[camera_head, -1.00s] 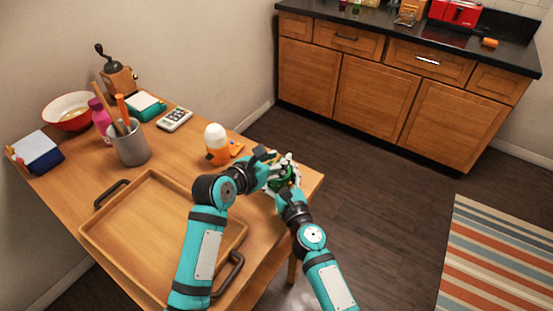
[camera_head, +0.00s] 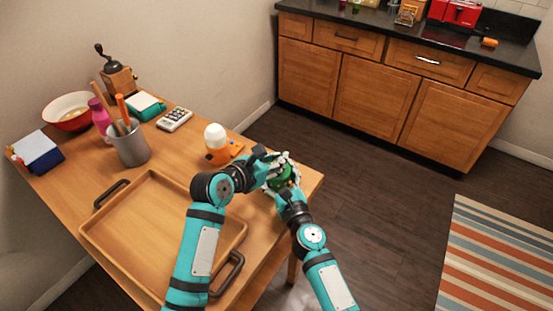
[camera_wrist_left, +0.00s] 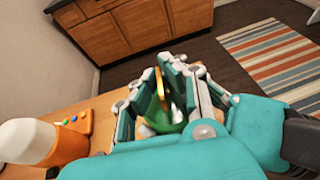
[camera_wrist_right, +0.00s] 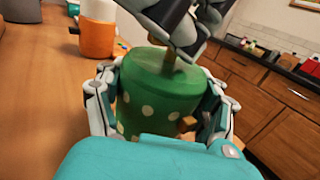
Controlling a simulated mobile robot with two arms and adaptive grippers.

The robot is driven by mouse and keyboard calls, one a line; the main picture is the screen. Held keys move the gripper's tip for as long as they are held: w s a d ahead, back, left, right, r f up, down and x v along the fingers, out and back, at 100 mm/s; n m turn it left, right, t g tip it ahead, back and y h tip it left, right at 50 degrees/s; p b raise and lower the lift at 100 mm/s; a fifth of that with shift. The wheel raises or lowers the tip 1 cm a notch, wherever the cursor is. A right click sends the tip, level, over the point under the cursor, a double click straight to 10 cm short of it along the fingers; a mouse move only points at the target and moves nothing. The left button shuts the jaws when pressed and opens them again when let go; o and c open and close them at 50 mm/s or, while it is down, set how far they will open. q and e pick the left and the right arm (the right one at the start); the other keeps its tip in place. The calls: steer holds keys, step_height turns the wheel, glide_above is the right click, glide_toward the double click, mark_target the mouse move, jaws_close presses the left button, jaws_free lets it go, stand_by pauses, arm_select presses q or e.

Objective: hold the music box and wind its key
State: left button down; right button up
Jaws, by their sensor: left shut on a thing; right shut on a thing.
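The music box (camera_wrist_right: 160,95) is a green drum with pale dots, upright at the table's right end. It also shows in the head view (camera_head: 281,178), partly covered by my grippers. My right gripper (camera_wrist_right: 162,108) is shut around its sides, with a finger on each side. A small brown knob (camera_wrist_right: 187,124) sticks out of its side. My left gripper (camera_wrist_left: 172,92) is above the lid, shut on the yellow key (camera_wrist_left: 161,88). The key's brownish stem (camera_wrist_right: 173,68) meets the top of the box. In the head view my left gripper (camera_head: 272,166) partly hides the box.
An orange-and-white object (camera_head: 216,145) stands close left of my left gripper. A wooden tray (camera_head: 150,232) lies in front, beside my left arm. A grey utensil cup (camera_head: 131,146) and calculator (camera_head: 174,119) are farther left. The table ends just right of the box.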

arm_select(q)
steer(key=m+g+h, duration=0.2)
steer(key=shift+w+a+m, duration=0.1)
steer(key=shift+a+m, duration=0.05)
steer(key=shift+m, duration=0.15)
steer(key=m+g+h, duration=0.1)
steer(key=m+g, duration=0.1)
steer(key=m+g+h, duration=0.1)
steer(key=m+g, duration=0.1)
steer(key=g, duration=0.1)
steer(key=shift+m+h, duration=0.3)
steer(key=m+g, duration=0.3)
steer(key=shift+w+g, duration=0.15)
steer(key=shift+g, duration=0.25)
steer(key=shift+m+g, duration=1.4)
steer(key=shift+f+m+g, duration=0.1)
steer(key=shift+m+g, duration=0.2)
steer(key=shift+g, duration=0.1)
steer(key=c, duration=1.5)
jaws_free()
steer(key=v, duration=0.7)
steer(key=shift+a, duration=0.2)
